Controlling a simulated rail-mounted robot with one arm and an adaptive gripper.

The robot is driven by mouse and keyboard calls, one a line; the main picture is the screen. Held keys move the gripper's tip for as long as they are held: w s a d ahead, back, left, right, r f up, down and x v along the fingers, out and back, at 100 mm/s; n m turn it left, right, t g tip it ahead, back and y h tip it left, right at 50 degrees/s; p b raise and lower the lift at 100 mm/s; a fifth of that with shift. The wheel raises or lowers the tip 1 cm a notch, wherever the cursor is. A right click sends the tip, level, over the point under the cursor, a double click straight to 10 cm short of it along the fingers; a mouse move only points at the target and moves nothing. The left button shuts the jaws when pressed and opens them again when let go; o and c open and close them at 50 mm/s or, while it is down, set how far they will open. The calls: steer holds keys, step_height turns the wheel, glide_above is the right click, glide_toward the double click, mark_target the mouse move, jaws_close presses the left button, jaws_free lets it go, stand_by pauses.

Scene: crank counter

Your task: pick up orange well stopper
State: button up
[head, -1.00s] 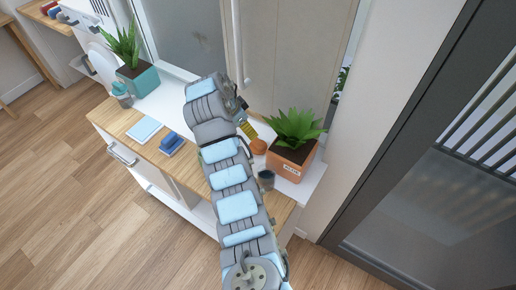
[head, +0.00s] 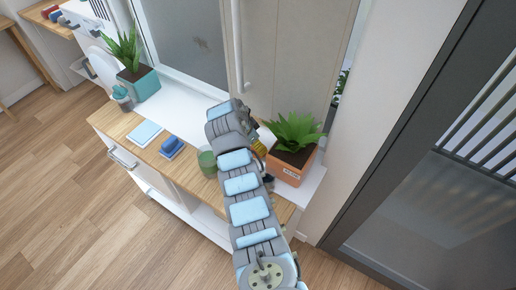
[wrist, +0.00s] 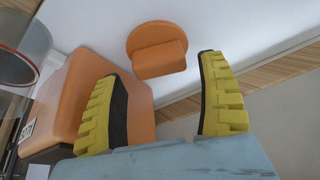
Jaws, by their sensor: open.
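The orange well stopper (wrist: 157,50) shows in the wrist view as a round disc with a block-shaped grip, on a white surface. It lies just beyond my open yellow fingertips (wrist: 160,70), roughly between them and apart from both. In the head view my gripper (head: 259,148) is beside the orange planter, and my arm hides the stopper there.
A green cup (head: 207,162), blue block (head: 172,146) and teal planter (head: 140,84) stand along the counter.

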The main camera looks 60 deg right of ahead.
steer(key=shift+p+x, duration=0.4)
steer(key=shift+x, duration=1.1)
steer(key=c, duration=0.7)
steer(key=shift+c, duration=0.2)
steer(key=shift+a+r, duration=0.1)
steer(key=shift+a, duration=0.05)
